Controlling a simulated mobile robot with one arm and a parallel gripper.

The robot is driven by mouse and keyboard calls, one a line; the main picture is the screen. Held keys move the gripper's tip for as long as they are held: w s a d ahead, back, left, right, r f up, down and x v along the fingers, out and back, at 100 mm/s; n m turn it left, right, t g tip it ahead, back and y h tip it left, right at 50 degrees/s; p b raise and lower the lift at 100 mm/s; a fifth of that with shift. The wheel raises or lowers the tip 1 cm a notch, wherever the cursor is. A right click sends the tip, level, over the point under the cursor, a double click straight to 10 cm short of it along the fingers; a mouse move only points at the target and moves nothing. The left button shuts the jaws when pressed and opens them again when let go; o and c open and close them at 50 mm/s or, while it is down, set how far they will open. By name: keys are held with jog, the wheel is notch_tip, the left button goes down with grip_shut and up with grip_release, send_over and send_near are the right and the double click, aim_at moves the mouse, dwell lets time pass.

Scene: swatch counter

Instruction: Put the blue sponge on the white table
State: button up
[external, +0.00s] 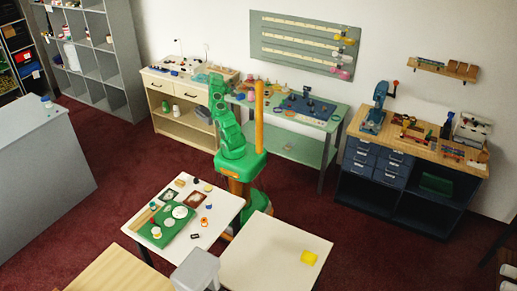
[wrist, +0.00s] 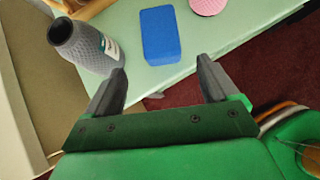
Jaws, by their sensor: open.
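The blue sponge (wrist: 163,35) lies flat on a pale green tabletop (wrist: 205,42) in the wrist view, ahead of the fingertips and roughly centred between them. My gripper (wrist: 164,78) is open and empty, apart from the sponge. In the external view my green arm (external: 232,135) rises beside the green table (external: 285,118); I cannot make out the fingertips or the sponge clearly there.
A grey textured bottle (wrist: 82,45) stands close left of the sponge, and a pink round item (wrist: 208,5) lies to its right. The left white table is crowded by a green tray (external: 157,242) and small things. Most of the right white table is clear.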

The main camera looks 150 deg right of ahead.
aim_at(240, 95)
jog(key=shift+x, duration=3.8)
jog(key=shift+w, duration=0.1)
jog(key=c, duration=1.1)
jog(key=shift+r, duration=0.1)
notch_tip(240, 95, up, 3)
jog(key=shift+r, duration=0.15)
jog(key=shift+w+a+r, duration=1.3)
jog(key=shift+w+r, duration=0.3)
jog(key=shift+w, duration=0.35)
jog(key=shift+w+a+r, duration=1.3)
jog(key=shift+w+r, duration=0.3)
jog(key=shift+w, duration=0.35)
jog(key=shift+w+a+r, duration=1.25)
jog(key=shift+w+r, duration=0.35)
jog(key=shift+w, duration=0.35)
